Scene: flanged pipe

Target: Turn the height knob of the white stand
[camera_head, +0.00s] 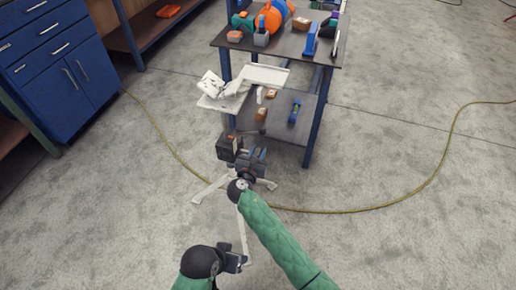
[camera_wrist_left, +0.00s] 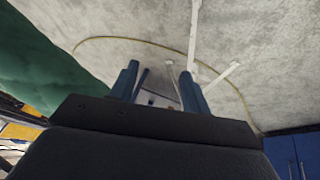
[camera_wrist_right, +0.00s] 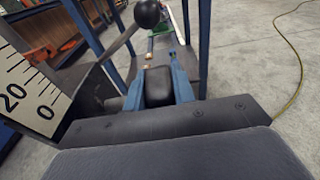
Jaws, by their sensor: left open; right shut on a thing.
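The white stand has a tray top (camera_head: 265,75) in front of the workbench and splayed feet (camera_head: 208,190) on the floor. Its feet also show in the left wrist view (camera_wrist_left: 225,73). My right gripper (camera_head: 258,156) is at the stand's column. In the right wrist view its fingers are shut on a black knob (camera_wrist_right: 158,90). Beside it are a lever with a black ball (camera_wrist_right: 147,13) and a white scale (camera_wrist_right: 30,90) marked 0 and 20. My left gripper (camera_wrist_left: 158,85) is open and empty, low over the floor; it also shows in the head view (camera_head: 243,262).
A workbench (camera_head: 285,43) with several objects and a lower shelf stands behind the stand. A blue drawer cabinet (camera_head: 60,60) is at the upper left. A yellow cable (camera_head: 400,200) runs across the floor. The floor to the right is mostly clear.

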